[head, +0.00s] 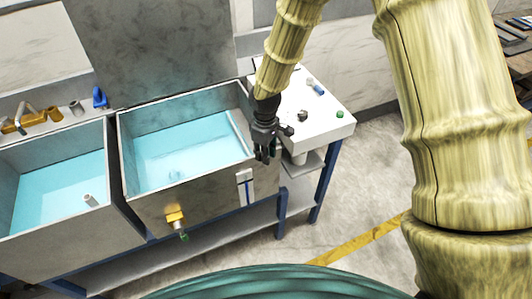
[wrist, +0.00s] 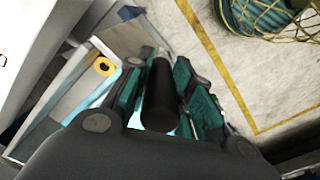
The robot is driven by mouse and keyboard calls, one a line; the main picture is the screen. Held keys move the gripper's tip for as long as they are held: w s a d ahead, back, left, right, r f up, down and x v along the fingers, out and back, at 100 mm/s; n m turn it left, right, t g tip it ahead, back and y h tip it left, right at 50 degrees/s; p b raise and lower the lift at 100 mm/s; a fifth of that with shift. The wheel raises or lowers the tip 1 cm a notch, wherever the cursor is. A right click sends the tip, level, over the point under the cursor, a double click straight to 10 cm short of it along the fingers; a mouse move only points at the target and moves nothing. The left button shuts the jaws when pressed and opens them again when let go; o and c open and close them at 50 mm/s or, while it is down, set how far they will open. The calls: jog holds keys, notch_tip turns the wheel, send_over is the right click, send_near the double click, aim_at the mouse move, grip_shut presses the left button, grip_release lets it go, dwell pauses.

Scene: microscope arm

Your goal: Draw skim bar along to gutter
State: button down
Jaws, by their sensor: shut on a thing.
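The right-hand tank (head: 128,190) holds pale blue water. A thin pale bar (head: 238,132), which looks like the skim bar, lies along its right inner side. My gripper (head: 264,148) is at that tank's right end, pointing down by the rim. In the wrist view my gripper (wrist: 163,88) is shut on a dark cylindrical handle (wrist: 159,97), which stands between its teal-padded fingers. Whether the handle joins the pale bar is hidden. I cannot clearly make out the gutter; a white fitting (head: 245,188) hangs on the tank's front wall.
A second water tank (head: 22,240) stands at the left. A brass valve (head: 175,216) sticks out of the front. A white side table (head: 325,125) with small items adjoins the right end. A raised grey panel (head: 150,50) stands behind. Floor to the right is open.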

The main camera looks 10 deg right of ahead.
jog(key=shift+w+r, duration=0.1)
jog(key=c, duration=1.2)
grip_release()
notch_tip(320, 180, up, 12)
jog(key=shift+f, duration=0.1)
